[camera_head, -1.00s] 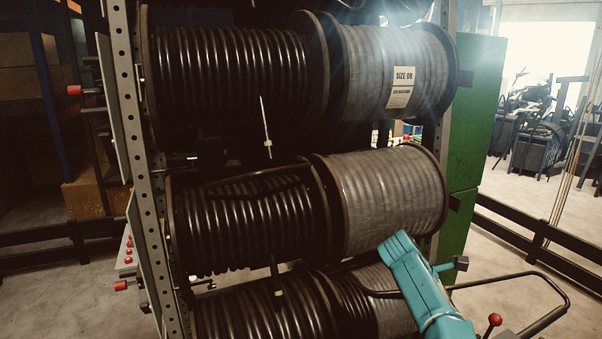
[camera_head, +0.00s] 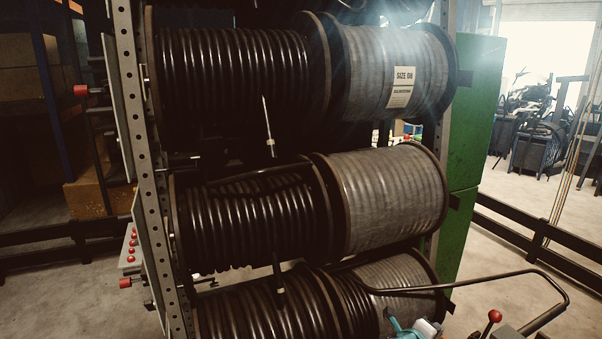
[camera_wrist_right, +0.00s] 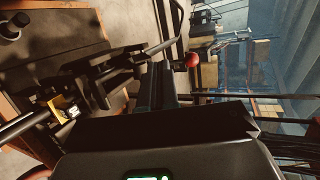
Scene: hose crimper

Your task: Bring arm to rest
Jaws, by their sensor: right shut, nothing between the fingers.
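My left gripper is in neither view.
A rack post (camera_head: 150,190) carries black hose reels (camera_head: 235,75) and grey hose reels (camera_head: 392,195). A bent black bar (camera_head: 480,285) and a red knob (camera_head: 495,316) stand at lower right. A green cabinet (camera_head: 475,130) is behind. Open floor (camera_head: 510,235) lies to the right.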

